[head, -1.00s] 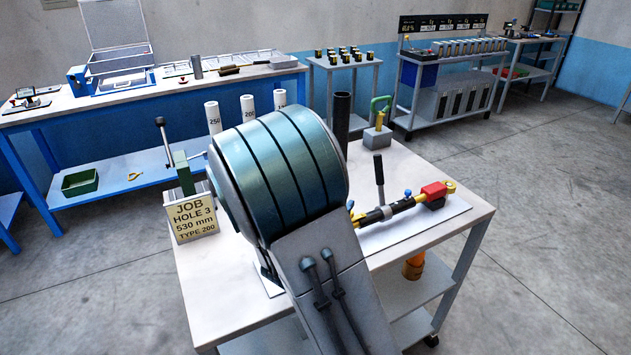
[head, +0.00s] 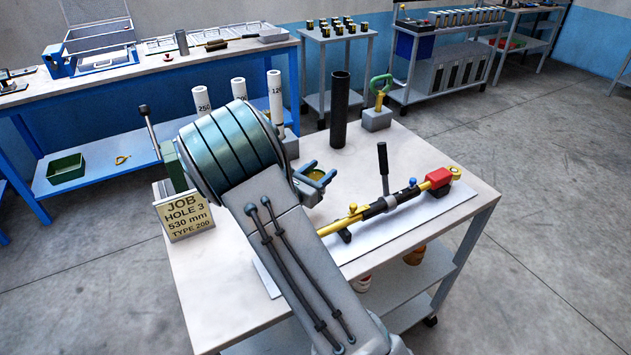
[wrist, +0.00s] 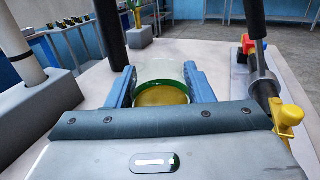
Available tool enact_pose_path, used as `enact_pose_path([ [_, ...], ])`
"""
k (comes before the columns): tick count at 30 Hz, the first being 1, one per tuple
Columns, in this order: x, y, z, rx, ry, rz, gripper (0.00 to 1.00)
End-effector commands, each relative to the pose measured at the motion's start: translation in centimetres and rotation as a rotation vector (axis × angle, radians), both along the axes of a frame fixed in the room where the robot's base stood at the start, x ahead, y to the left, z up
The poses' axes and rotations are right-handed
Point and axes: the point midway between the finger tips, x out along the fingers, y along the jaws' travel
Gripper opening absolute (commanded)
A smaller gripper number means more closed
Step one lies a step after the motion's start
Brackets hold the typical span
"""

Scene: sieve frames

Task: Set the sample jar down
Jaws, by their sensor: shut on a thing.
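The sample jar (wrist: 163,84) is a clear, greenish see-through jar with yellow-brown contents. My gripper (wrist: 162,85) is shut on it, with a blue finger on each side in the wrist view. In the head view my gripper (head: 316,172) shows beyond my arm, over the cart top, and the jar (head: 316,176) shows between its fingers. The jar looks upright. Its base is hidden, so I cannot tell whether it touches the cart top.
The cart (head: 440,178) carries a black tube (head: 340,110), white numbered tubes (head: 239,91), a green-handled block (head: 377,118), a job sign (head: 186,216) and a yellow-and-black tool with a red end (head: 438,178) on a white sheet. Bare cart top lies around the black tube.

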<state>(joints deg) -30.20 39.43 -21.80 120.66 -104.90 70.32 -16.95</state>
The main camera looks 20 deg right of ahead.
Motion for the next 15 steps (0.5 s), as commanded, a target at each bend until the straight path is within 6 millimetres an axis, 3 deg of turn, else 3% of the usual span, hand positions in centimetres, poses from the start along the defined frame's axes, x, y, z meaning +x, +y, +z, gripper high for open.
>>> enact_pose_path([
  [6, 2.2, 0.1, -1.3, -0.001, 0.0, -0.002, 0.21],
  [10, 2.4, 0.2, -2.0, -0.001, 0.002, -0.002, 0.21],
  [15, 2.4, 0.2, -4.2, -0.001, 0.004, -0.001, 0.21],
])
